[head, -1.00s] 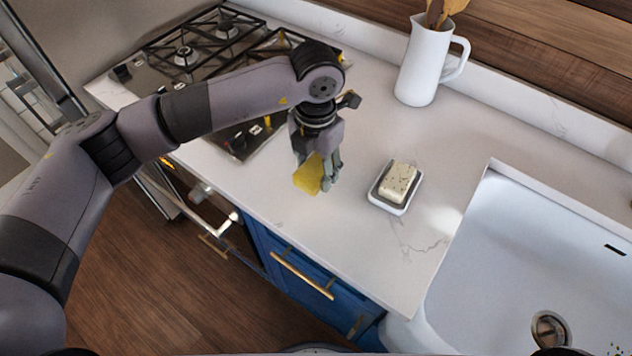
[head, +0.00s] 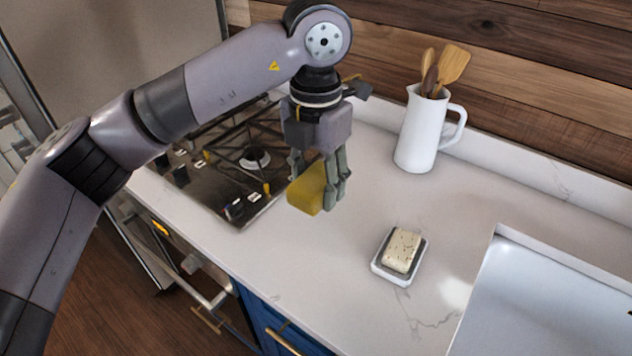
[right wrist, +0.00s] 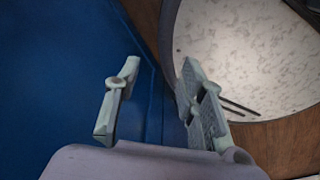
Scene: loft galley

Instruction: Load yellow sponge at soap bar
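The yellow sponge (head: 307,190) is held in my left gripper (head: 320,190), which points down over the counter. The sponge is tilted, and the fingers partly cover it. It appears clear of the countertop. The cream, dark-speckled soap bar (head: 401,249) lies in a small white dish (head: 379,269) on the counter, to the right of and nearer than the sponge. My left gripper is apart from the soap and dish. My right gripper (right wrist: 158,100) shows in the right wrist view with its fingers apart and nothing between them.
A gas cooktop (head: 215,180) is behind and left of the sponge. A white pitcher (head: 416,140) with wooden utensils stands near the back wall. A white sink (head: 550,300) is at right. The countertop (head: 335,250) around the soap dish is clear. In the right wrist view is a blue surface (right wrist: 60,80).

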